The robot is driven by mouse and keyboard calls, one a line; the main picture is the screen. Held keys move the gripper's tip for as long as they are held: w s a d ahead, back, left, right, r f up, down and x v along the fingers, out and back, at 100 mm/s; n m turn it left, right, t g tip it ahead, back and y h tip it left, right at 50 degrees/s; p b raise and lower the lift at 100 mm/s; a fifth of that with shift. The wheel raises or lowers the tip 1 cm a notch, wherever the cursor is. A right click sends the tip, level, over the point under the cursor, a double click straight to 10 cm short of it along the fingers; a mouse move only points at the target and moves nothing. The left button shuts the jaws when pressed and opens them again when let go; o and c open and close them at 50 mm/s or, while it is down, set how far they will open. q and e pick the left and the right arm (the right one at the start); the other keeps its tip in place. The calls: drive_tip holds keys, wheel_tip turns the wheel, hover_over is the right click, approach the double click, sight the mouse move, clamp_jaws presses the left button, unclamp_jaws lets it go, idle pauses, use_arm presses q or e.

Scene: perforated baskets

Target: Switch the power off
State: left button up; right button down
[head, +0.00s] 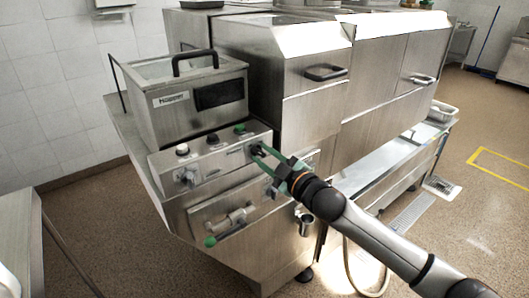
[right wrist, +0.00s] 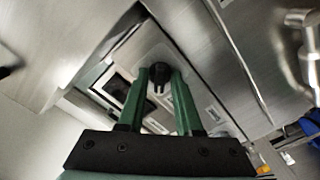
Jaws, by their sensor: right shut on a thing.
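The steel control panel (head: 212,160) is on the front of the machine in the head view. My right gripper (head: 262,155) reaches it from the right, with its green fingers at the panel's right end. In the right wrist view, the right gripper (right wrist: 160,76) has its two fingertips on either side of a small black rotary knob (right wrist: 159,74), shut on it. In the head view the fingers largely hide this knob, and its setting cannot be read.
A white-topped button (head: 182,149), a green button (head: 240,129) and another knob (head: 188,176) sit on the panel. A steel tank (head: 180,105) with a black handle stands above. A green-ended lever (head: 210,241) is below. Open floor lies at right.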

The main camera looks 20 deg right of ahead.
drive_tip(key=shift+n, duration=0.3)
drive_tip(key=c, duration=0.9)
unclamp_jaws()
drive_tip(key=shift+o, duration=0.2)
drive_tip(key=b+v, duration=0.1)
drive_tip(key=v, duration=1.1)
drive_tip(key=shift+s, duration=0.2)
drive_tip(key=s+a+f+m+g+h+p, duration=0.1)
drive_tip(key=s+f+m, duration=0.2)
drive_tip(key=f, duration=0.4)
drive_tip(key=s+f+m+g+h+p, duration=0.1)
drive_tip(key=s+f+m+g+p, duration=0.15)
drive_tip(key=f, duration=0.45)
drive_tip(key=s+a+f+m+g+h+p, duration=0.1)
drive_tip(key=s+a+f+m+g, duration=0.1)
drive_tip(key=s+f, duration=0.5)
drive_tip(key=s+a+f+m+g+h, duration=0.1)
drive_tip(key=s+a+f+m+g, duration=0.1)
drive_tip(key=s+f, duration=0.6)
drive_tip(key=shift+s+a+f+m+p, duration=0.35)
drive_tip(key=shift+s+m, duration=0.5)
drive_tip(key=shift+s, duration=0.3)
